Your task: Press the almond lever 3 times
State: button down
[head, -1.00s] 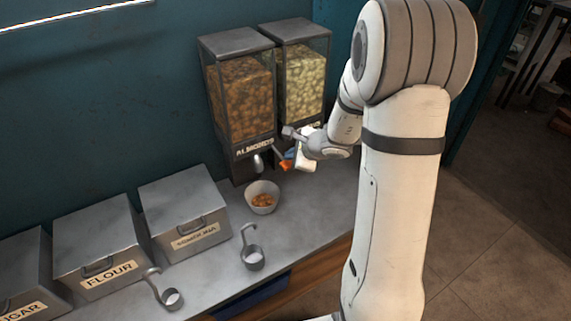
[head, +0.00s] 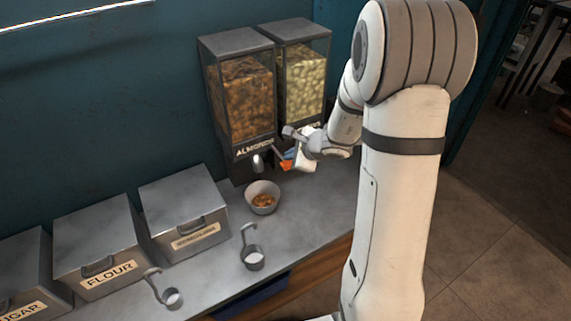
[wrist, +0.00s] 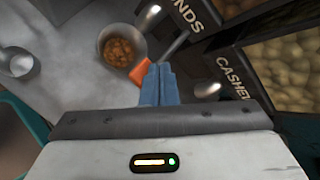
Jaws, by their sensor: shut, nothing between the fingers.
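The almond dispenser (head: 240,90) stands against the wall at the left of a pair, its label reading ALMONDS. Its lever is a thin grey rod with an orange end (head: 286,166), reaching out at the dispenser's right front. The orange end also shows in the wrist view (wrist: 140,71). My gripper (head: 290,154) is shut and empty, its blue fingertips (wrist: 157,70) right by the orange end; whether they touch it I cannot tell.
The cashew dispenser (head: 302,75) stands close on the right. A metal scoop (head: 253,257) and another scoop (head: 171,297) lie on the counter (head: 216,266). Lidded metal bins, including a flour bin (head: 95,245), line the wall at left.

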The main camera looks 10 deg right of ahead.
aim_at(289, 163)
jog(key=shift+f, duration=0.15)
jog(key=shift+w+f+b, duration=0.1)
jog(key=shift+f+b, duration=0.25)
jog(key=shift+b, duration=0.35)
jog(key=shift+f+b, duration=1.25)
jog(key=shift+b, duration=0.3)
dwell(1.3)
jog(key=shift+r, duration=0.15)
jog(key=shift+r+p, duration=1.1)
jog(key=shift+r, duration=0.5)
jog(key=shift+r+p, duration=1.9)
jog(key=shift+r, duration=0.6)
